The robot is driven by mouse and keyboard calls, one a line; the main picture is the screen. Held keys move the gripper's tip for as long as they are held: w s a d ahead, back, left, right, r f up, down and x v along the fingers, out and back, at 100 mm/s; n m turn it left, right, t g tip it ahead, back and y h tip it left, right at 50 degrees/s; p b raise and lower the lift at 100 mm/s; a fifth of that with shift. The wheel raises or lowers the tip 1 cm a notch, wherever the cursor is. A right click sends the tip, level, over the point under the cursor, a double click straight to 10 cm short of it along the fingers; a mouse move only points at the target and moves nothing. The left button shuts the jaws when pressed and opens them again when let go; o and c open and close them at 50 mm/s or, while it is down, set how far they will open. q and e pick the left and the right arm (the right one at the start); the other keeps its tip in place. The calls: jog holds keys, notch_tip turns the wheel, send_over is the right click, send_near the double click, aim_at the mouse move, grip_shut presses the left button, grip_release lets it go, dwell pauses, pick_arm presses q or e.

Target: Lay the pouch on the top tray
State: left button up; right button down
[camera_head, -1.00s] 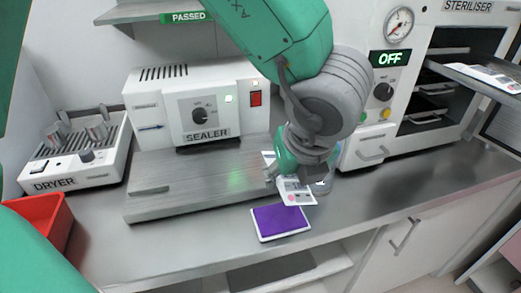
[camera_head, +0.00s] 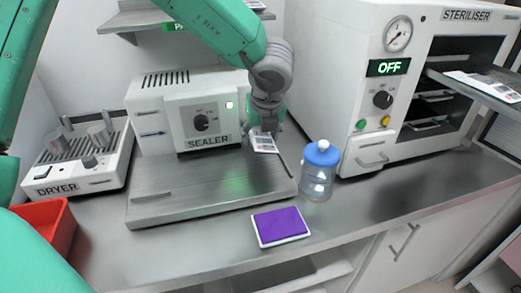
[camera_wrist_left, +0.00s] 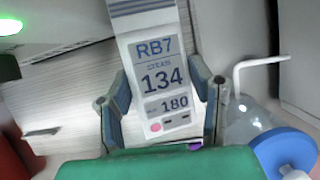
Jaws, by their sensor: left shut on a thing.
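My left gripper (camera_head: 265,127) is shut on a white pouch (camera_head: 265,144) and holds it above the right end of the sealer's steel plate. In the left wrist view the pouch (camera_wrist_left: 160,80) lies between the two fingers (camera_wrist_left: 162,92) and shows the print RB7, 134 and 180. The steriliser (camera_head: 440,70) stands open at the right, its dial screen reading OFF. Its top tray (camera_head: 455,72) sticks out of the chamber, and another printed pouch (camera_head: 488,85) lies on it. My right gripper is not in view.
A blue-capped bottle (camera_head: 318,172) stands between the sealer (camera_head: 200,120) and the steriliser. A purple ink pad (camera_head: 280,225) lies at the counter's front. A dryer (camera_head: 75,165) and a red bin (camera_head: 45,225) are at the left. Counter before the steriliser is clear.

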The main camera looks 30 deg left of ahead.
aim_at(259, 156)
pick_arm(q)
notch_tip(259, 156, down, 4)
jog(key=shift+f, duration=0.1)
jog(key=shift+w+a+f, duration=0.1)
jog(key=shift+a+f, duration=0.05)
jog(key=shift+f, duration=0.05)
jog(key=o, duration=1.2)
jog(key=shift+f, duration=0.15)
